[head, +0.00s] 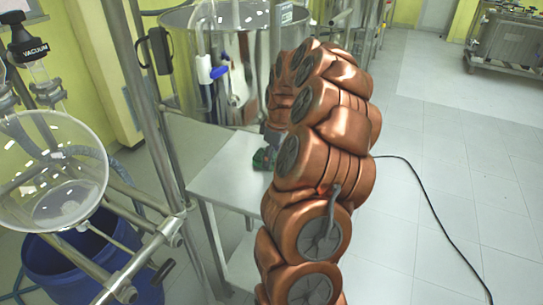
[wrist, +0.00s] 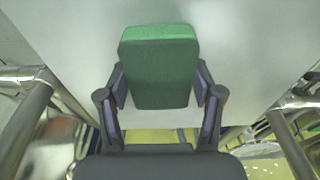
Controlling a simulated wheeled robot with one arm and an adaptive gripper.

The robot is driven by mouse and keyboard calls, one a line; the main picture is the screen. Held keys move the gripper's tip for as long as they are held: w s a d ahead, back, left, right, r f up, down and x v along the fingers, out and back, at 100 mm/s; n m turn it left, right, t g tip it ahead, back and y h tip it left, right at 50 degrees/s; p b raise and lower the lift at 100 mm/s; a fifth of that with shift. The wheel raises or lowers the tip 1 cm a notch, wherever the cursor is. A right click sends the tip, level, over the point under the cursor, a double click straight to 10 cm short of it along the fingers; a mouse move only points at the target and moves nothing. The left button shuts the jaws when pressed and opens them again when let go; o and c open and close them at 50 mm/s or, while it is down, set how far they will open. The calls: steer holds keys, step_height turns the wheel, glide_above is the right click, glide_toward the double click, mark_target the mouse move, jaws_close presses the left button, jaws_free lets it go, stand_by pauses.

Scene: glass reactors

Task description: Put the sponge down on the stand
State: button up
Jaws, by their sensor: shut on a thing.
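The sponge is a green block (wrist: 158,75) with a brighter green end, seen in the wrist view between my fingers. My gripper (wrist: 160,88) is shut on it, one finger pressed on each side. The stand is a pale grey metal table; its flat top (wrist: 245,45) lies behind the sponge in the wrist view. I cannot tell whether the sponge touches the surface.
A glass vessel (head: 58,185) on a metal frame (head: 165,150) stands at the left, above a blue drum (head: 85,262). A large steel tank (head: 235,50) stands behind the stand. A black cable (head: 425,190) lies on the open tiled floor at the right.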

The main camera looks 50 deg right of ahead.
mark_target(276, 157)
steer(key=o, duration=1.2)
steer(key=shift+f, duration=0.1)
step_height(276, 157, up, 12)
steer(key=s, duration=0.1)
steer(key=shift+s+d+b, duration=0.3)
steer(key=shift+s+b, duration=0.05)
